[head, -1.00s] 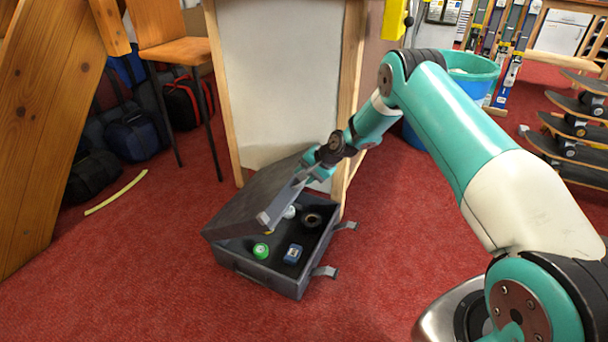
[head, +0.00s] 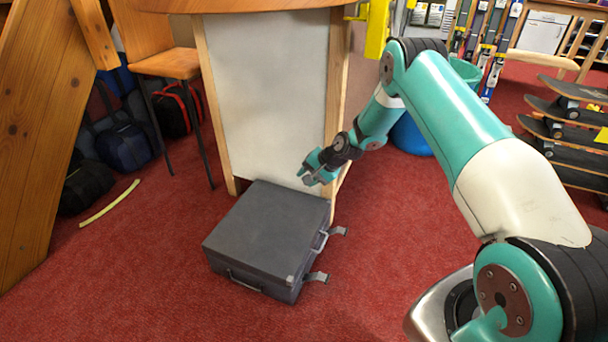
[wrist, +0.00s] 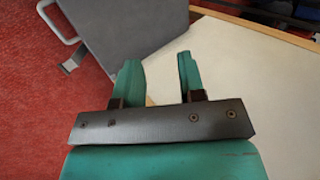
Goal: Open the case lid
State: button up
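The dark grey case (head: 262,240) sits on the red carpet in the head view, with its lid (head: 268,222) down flat. Its contents are hidden under the lid. A handle and two latches (head: 318,277) stick out on its right side. In the wrist view the case lid (wrist: 125,30) shows at the top, with the handle and one latch at its left. My gripper (head: 312,176) is above the case's far right corner, apart from it. In the wrist view its two teal fingers (wrist: 158,78) are spread with nothing between them.
A white panel with wooden posts (head: 265,100) stands right behind the case, under a round wooden top. A chair (head: 170,65) and bags (head: 125,148) are at left. Skateboards (head: 565,125) are stacked at right. The carpet in front of the case is clear.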

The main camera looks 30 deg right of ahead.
jog(key=p+v, duration=0.9)
jog(key=v, duration=0.4)
jog(key=shift+s+f+p, duration=0.15)
jog(key=shift+p, duration=0.15)
dwell(0.3)
dwell(0.6)
jog(key=s+a+r+n+g, duration=0.2)
jog(key=s+a+r+n, duration=0.25)
jog(key=a+r, duration=0.6)
jog(key=s+a+r+n+g, duration=0.1)
jog(key=s+a+r+n, duration=0.5)
jog(key=r, duration=0.7)
jog(key=s+a+r+n+g, duration=0.1)
jog(key=s+a+r+n, duration=0.15)
jog(key=s, duration=0.55)
jog(key=s+a+r+n+g+h, duration=0.1)
jog(key=s+a+r+n, duration=0.1)
jog(key=s+r, duration=0.35)
jog(key=s+a+r+n+g, duration=0.1)
jog(key=s+a+r+n, duration=0.15)
jog(key=s, duration=0.65)
notch_tip(320, 180, up, 21)
jog(key=p, duration=2.1)
jog(key=shift+s+f+m, duration=0.2)
jog(key=shift+s+m, duration=0.15)
jog(key=shift+s, duration=0.1)
jog(key=shift+a, duration=0.1)
